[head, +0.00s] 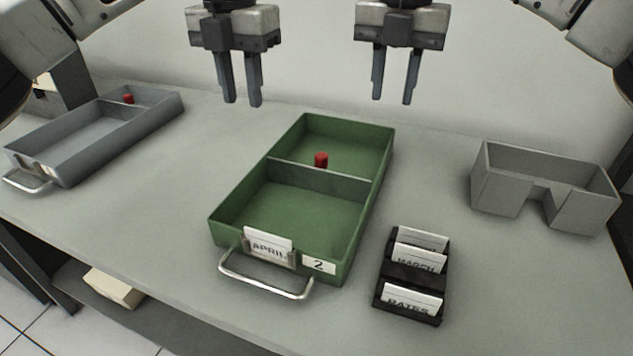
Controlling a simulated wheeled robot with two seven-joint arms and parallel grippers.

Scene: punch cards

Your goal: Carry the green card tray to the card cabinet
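The green card tray (222,212) sits on the grey table in the middle of the head view. It has a divider, a red peg (321,160) in the far part, a metal handle in front, an "APRIL" card and a "2" label. My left gripper (243,103) hangs above the table, behind and left of the tray, its fingers apart with nothing between them. My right gripper (392,101) hangs above the tray's far right side, also with its fingers apart and empty. Neither appears to touch the tray. I cannot identify the card cabinet in this view.
A grey tray (62,178) with a handle and a red peg lies at the left. A black card holder (410,272) stands right of the green tray. A grey notched bin (505,188) stands at the right. The table (150,240) is clear between the trays.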

